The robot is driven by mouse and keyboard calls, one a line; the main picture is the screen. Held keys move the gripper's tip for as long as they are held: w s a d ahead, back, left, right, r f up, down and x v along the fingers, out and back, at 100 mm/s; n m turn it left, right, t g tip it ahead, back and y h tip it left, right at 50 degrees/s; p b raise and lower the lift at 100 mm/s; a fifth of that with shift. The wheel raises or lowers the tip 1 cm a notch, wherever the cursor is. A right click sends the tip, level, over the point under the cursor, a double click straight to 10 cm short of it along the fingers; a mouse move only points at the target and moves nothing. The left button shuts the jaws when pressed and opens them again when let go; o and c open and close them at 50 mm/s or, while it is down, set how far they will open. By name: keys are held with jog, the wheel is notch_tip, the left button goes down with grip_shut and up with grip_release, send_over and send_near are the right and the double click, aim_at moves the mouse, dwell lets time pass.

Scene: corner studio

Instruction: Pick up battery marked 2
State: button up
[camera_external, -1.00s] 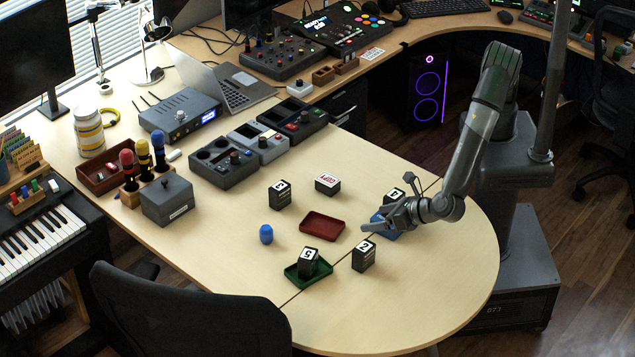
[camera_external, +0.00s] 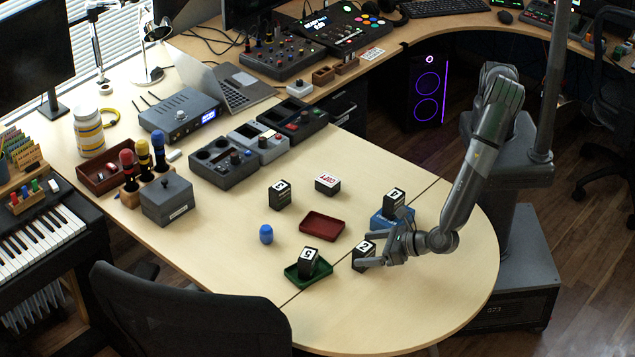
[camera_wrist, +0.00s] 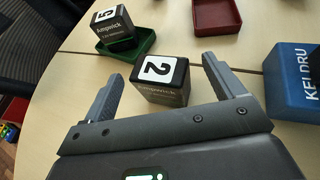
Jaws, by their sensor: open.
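The battery marked 2 (camera_external: 363,254) is a black block with a white label on top, standing on the table. In the wrist view the battery marked 2 (camera_wrist: 160,82) lies between the two finger tips, with room on both sides. My gripper (camera_external: 370,250) is open around or just before it, and its fingers (camera_wrist: 160,88) do not visibly press on it. The external view shows the battery partly covered by a finger. I cannot tell how deep it sits between the fingers.
A battery marked 5 (camera_external: 308,261) stands in a green tray (camera_external: 292,271) close by. A red tray (camera_external: 322,227) is empty. Another battery (camera_external: 394,201) stands at a blue box (camera_external: 381,220). A battery marked 3 (camera_external: 280,195), a label-topped block (camera_external: 327,183) and a blue object (camera_external: 266,234) stand further off.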

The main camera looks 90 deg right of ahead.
aim_at(358, 250)
jog(key=x, duration=0.3)
jog(key=shift+w+d, duration=0.1)
jog(key=shift+w, duration=0.15)
jog(key=shift+c, duration=0.6)
jog(key=c, duration=1.1)
jog(key=shift+r, duration=0.1)
